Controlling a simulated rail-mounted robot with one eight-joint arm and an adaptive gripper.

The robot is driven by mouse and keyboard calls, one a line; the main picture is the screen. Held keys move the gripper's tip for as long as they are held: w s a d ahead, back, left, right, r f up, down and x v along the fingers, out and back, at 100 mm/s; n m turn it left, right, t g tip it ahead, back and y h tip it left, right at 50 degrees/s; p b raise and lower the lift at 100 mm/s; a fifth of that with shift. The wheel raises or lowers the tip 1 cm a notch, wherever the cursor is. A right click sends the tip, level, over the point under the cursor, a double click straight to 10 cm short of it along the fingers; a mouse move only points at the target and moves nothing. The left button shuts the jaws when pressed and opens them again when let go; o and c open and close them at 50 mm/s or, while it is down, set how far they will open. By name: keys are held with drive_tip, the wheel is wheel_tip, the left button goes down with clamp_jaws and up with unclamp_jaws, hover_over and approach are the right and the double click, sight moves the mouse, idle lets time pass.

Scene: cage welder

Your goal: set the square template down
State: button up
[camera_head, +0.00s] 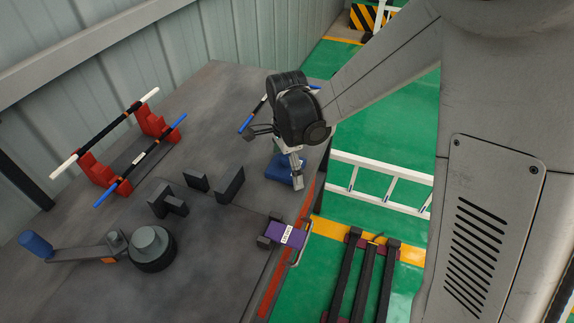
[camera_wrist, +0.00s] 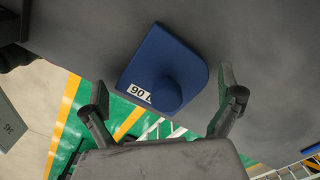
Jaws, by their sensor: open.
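The square template is a blue plate (camera_wrist: 163,65) with a round blue knob and a white label reading "90" and a partly hidden letter. In the head view the blue plate (camera_head: 283,171) rests on the dark table near its right edge, partly covered by my gripper. My gripper (camera_head: 278,156) is just above it, pointing down. In the wrist view my gripper (camera_wrist: 164,98) is open, one finger on each side of the knob, with a visible gap at both sides.
A purple block (camera_head: 285,233) with a white label sits at the table's right edge. Dark upright blocks (camera_head: 199,182) stand mid-table. A round clamp (camera_head: 151,245) with a blue-ended lever is at front left. Red racks (camera_head: 97,170) hold rods.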

sight(287, 158)
drive_tip(key=shift+r, duration=0.1)
wheel_tip(287, 158, up, 12)
drive_tip(key=shift+f+p, duration=0.1)
drive_tip(key=shift+p, duration=0.6)
drive_tip(key=shift+d+r, duration=0.1)
drive_tip(key=shift+r, duration=0.2)
drive_tip(key=s+d+r+n+t, duration=0.3)
drive_tip(key=s+d+n, duration=0.4)
drive_tip(key=s+d, duration=0.1)
drive_tip(key=s+d+r+n+t, duration=0.3)
drive_tip(key=s+d+n, duration=0.4)
drive_tip(key=s, duration=0.3)
drive_tip(key=shift+s+d+r+t, duration=0.2)
drive_tip(key=shift+d+r+t, duration=0.2)
drive_tip(key=shift+t, duration=0.2)
